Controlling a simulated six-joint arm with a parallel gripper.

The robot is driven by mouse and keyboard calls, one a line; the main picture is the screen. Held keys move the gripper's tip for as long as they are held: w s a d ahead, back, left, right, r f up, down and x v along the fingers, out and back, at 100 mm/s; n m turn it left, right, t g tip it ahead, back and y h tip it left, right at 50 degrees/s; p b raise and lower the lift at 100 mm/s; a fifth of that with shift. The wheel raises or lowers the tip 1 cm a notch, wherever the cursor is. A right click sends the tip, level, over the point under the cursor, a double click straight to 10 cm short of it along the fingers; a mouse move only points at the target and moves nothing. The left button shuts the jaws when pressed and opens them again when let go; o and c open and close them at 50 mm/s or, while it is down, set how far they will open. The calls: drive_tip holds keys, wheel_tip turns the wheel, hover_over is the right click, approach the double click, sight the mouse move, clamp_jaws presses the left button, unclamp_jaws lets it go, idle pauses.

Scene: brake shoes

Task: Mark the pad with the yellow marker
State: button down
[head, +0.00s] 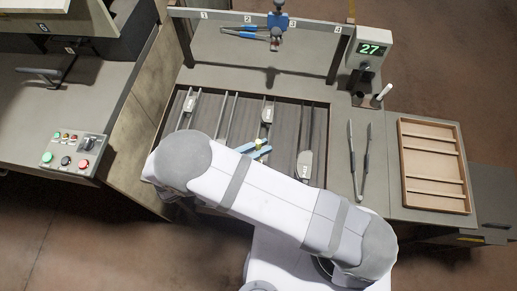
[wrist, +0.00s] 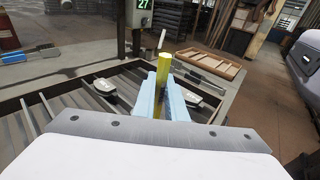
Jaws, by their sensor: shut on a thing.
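My gripper (head: 257,152) has light blue fingers and is shut on the yellow marker (head: 258,141). In the wrist view the marker (wrist: 158,96) stands roughly upright between the fingers (wrist: 165,100), its upper end above them; its lower end is hidden. Three grey pads with white labels lie in the slatted bed: a left pad (head: 188,104), a middle pad (head: 267,114) and a right pad (head: 305,165). Two pads show in the wrist view, one left of the fingers (wrist: 104,90), one right (wrist: 191,93).
A display (head: 371,50) reads 27. A white marker (head: 384,91) stands in a holder at right. A button panel (head: 74,148) is at left.

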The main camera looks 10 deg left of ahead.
drive_tip(key=shift+w+b, duration=0.3)
drive_tip(key=shift+w, duration=1.75)
drive_tip(key=shift+w+r, duration=0.1)
wheel_tip(320, 180, up, 8)
drive_tip(key=p, duration=0.5)
drive_tip(key=shift+p, duration=0.4)
idle(0.3)
